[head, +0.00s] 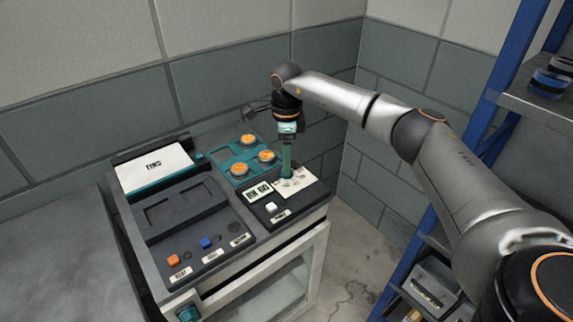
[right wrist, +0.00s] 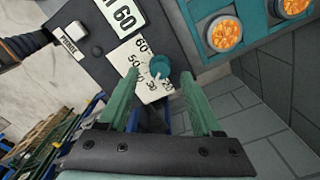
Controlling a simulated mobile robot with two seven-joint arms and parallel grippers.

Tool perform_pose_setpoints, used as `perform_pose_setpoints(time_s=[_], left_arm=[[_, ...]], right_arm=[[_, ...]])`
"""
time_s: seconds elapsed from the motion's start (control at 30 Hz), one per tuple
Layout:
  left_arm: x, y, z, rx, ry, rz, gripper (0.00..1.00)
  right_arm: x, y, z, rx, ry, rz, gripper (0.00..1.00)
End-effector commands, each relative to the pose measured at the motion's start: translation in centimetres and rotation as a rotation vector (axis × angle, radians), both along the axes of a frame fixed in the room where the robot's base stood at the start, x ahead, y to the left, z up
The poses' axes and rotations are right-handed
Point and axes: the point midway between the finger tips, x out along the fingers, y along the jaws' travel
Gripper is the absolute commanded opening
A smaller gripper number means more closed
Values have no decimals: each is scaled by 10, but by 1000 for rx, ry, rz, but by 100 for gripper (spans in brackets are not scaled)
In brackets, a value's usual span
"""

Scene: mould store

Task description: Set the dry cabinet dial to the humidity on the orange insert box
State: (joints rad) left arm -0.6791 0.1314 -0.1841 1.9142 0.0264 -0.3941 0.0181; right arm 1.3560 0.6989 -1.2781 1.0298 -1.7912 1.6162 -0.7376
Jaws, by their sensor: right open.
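The dry cabinet's teal dial knob (right wrist: 158,66) sits on a white scale card (right wrist: 138,70) marked from 60 down to 20. A light mark is on the knob's lower side, but its exact setting is unclear. My right gripper (head: 287,176) points down over the card (head: 297,184) and hides most of the dial in the head view. In the right wrist view its green fingers (right wrist: 147,84) are open, with the knob beyond their tips and nothing held. A small display (head: 258,191) reads RH 60. I cannot identify the orange insert box or its humidity figure. My left gripper is not in view.
A teal tray (head: 221,155) with round orange pieces stands behind the dial. Left are a white paper (head: 155,168), an orange block (head: 173,260) and a blue block (head: 206,242) on the dark panel. Blue shelving (head: 508,52) stands at right.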

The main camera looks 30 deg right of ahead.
Motion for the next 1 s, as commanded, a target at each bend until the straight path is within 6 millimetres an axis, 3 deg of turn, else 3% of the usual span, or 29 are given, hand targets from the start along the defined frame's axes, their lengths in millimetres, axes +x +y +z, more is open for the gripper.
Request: perform_pose_setpoints(time_s=[0.2, 0.4, 0.6, 1.0], left_arm=[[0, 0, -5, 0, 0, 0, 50], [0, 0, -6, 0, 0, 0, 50], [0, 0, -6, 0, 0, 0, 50], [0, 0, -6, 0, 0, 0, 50]], right_arm=[[1, 0, 51, 1, -5, -1, 66], [1, 0, 84, 1, -4, -2, 66], [0, 0, 97, 2, -1, -2, 66], [0, 0, 98, 1, -1, -2, 66]])
